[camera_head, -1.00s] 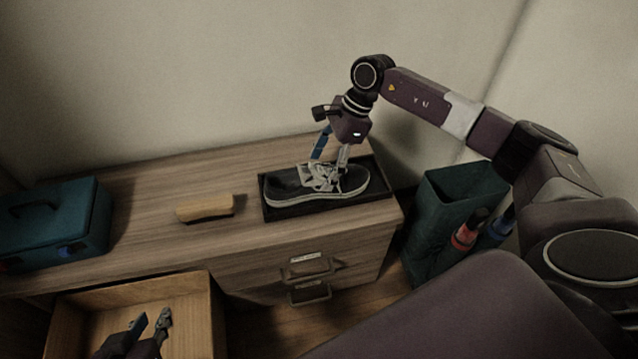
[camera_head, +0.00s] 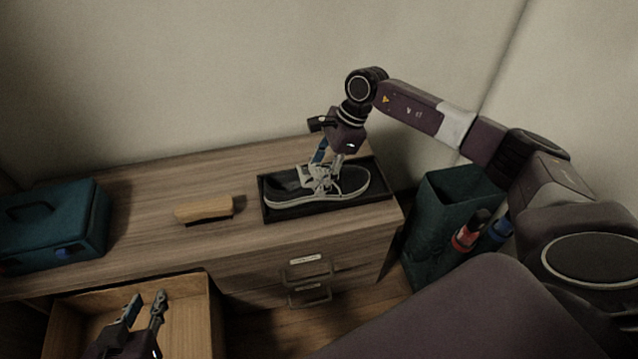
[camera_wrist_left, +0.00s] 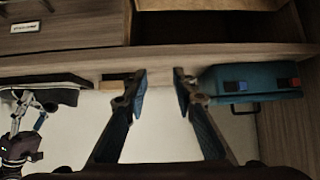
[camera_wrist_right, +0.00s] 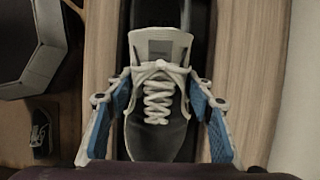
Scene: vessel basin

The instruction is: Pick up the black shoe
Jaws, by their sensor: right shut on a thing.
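The black shoe (camera_head: 352,186), with pale laces and a white sole edge, is at the black tray (camera_head: 382,205) on the right end of the wooden cabinet top. I cannot tell whether it touches the tray floor. My right gripper (camera_head: 322,180) is shut on the shoe around its laced upper. The right wrist view shows the shoe (camera_wrist_right: 157,135) between the blue-padded fingers. My left gripper (camera_head: 146,306) is open and empty above the open drawer. In the left wrist view, part of the shoe (camera_wrist_left: 62,96) shows at the left edge.
A wooden-backed brush (camera_head: 204,209) lies left of the tray, with a teal toolbox (camera_head: 60,238) further left. An open drawer (camera_head: 190,292) juts out in front. A dark green bin (camera_head: 440,215) stands right. Another dark shoe (camera_wrist_right: 40,132) shows at lower left in the right wrist view.

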